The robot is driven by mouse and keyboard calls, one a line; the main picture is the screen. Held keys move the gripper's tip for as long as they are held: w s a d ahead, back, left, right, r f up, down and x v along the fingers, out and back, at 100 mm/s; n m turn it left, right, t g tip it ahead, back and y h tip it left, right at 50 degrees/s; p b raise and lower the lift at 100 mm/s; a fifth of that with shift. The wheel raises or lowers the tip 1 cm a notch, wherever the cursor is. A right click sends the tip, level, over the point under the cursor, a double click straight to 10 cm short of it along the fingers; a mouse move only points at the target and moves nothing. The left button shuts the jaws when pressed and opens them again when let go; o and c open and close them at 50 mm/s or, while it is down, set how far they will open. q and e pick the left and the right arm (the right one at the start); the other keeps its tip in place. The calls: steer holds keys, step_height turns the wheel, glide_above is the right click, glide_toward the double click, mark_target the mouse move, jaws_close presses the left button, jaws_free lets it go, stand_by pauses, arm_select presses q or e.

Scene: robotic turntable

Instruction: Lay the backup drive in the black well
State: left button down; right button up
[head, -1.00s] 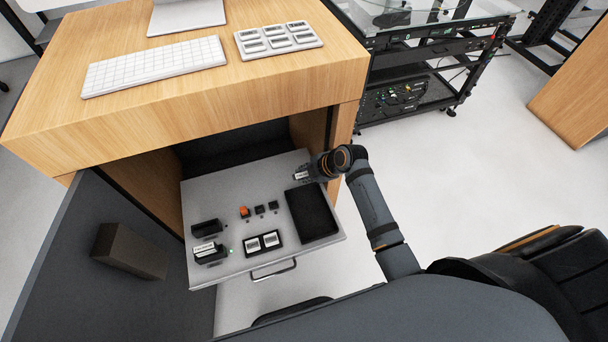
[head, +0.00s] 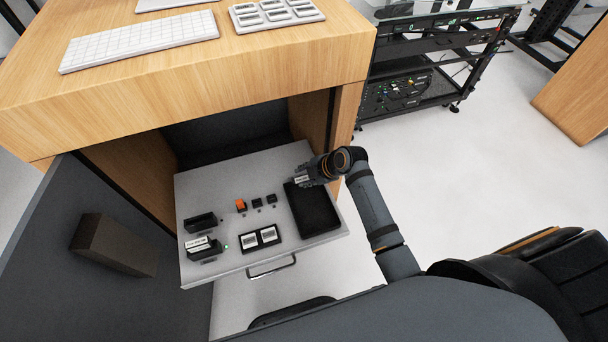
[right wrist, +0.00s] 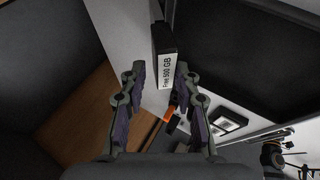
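The backup drive (right wrist: 165,68), a dark slab with a white "Free 500 GB" label, is between the fingertips of my right gripper (right wrist: 160,80). It moves along with the gripper, though a narrow gap seems to show beside its left side. In the head view the right gripper (head: 307,178) and the drive's white label (head: 302,179) are at the back-left corner of the black well (head: 316,212). The drive appears above the well's edge; its height is hard to tell. The well is an empty dark rectangle at the right of the drawer. My left gripper is not in view.
The open drawer (head: 228,262) also holds an orange block (head: 241,205), small black blocks, a black holder with two white-labelled pieces (head: 260,238), and a white-labelled drive (head: 198,244) at left. The wooden desk (head: 240,80) overhangs the drawer's back.

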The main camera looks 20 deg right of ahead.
steer(key=shift+o, duration=0.7)
steer(key=shift+d+r, duration=0.15)
steer(key=shift+r, duration=0.1)
steer(key=v, duration=1.1)
steer(key=shift+s+r, duration=0.2)
steer(key=shift+s, duration=0.1)
